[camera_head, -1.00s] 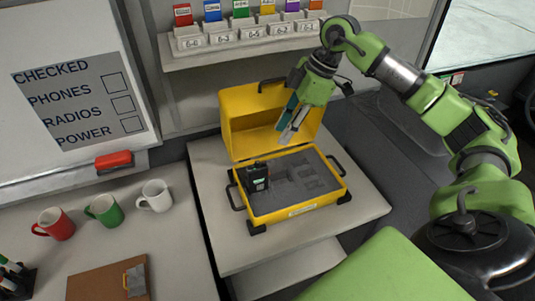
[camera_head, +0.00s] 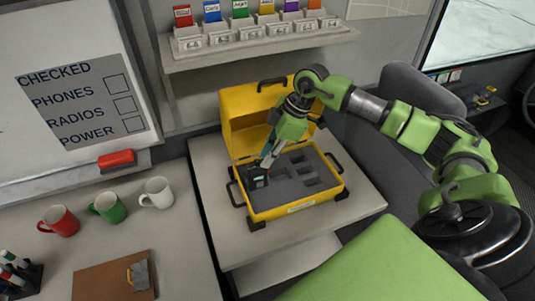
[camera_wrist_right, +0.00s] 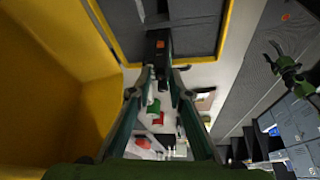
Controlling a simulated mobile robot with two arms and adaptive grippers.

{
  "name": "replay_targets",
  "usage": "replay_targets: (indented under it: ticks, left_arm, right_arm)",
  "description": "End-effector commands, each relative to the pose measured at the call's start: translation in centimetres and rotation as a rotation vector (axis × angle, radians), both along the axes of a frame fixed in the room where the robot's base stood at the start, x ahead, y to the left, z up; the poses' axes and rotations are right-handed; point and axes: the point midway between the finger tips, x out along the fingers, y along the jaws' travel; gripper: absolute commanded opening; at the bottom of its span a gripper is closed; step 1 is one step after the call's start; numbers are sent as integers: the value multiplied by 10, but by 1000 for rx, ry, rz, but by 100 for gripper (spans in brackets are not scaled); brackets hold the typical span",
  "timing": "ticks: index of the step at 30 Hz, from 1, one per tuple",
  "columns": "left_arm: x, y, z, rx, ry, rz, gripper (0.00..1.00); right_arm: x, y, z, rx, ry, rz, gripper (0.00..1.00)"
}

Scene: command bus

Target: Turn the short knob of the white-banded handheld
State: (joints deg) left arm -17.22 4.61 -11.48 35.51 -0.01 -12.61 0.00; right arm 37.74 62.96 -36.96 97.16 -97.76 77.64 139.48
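A black handheld (camera_head: 258,181) stands upright in the left part of the grey foam of an open yellow case (camera_head: 306,205). It also shows in the right wrist view (camera_wrist_right: 158,44), with a small orange mark. A white band or the short knob cannot be made out clearly. My right gripper (camera_head: 266,164) points down just over the handheld's top and hides part of it. In the right wrist view its fingertips (camera_wrist_right: 161,75) are apart, with the handheld's dark end at the gap; I see no clear grip. My left gripper (camera_wrist_right: 272,54) shows small in the right wrist view, its fingers apart.
The case's raised lid (camera_head: 238,132) stands behind the gripper. Red (camera_head: 60,220), green (camera_head: 108,206) and white (camera_head: 156,192) mugs and a clipboard (camera_head: 100,282) lie on the left counter. A shelf (camera_head: 260,48) with coloured cards hangs above. The table right of the case is clear.

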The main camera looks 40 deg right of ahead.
Motion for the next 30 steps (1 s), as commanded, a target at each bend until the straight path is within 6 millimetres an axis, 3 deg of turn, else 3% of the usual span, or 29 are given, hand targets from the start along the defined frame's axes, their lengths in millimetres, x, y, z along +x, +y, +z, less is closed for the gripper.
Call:
replay_targets:
  ticks: [10, 22, 30]
  left_arm:
    - [0, 0, 0, 0, -1, 1, 60]
    - [1, 0, 2, 0, -1, 1, 60]
    - [1, 0, 2, 0, -1, 1, 60]
  right_arm:
    - [1, 0, 1, 0, -1, 28, 0]
    - [5, -1, 2, 1, -1, 350, 0]
    - [4, -1, 1, 1, -1, 414, 0]
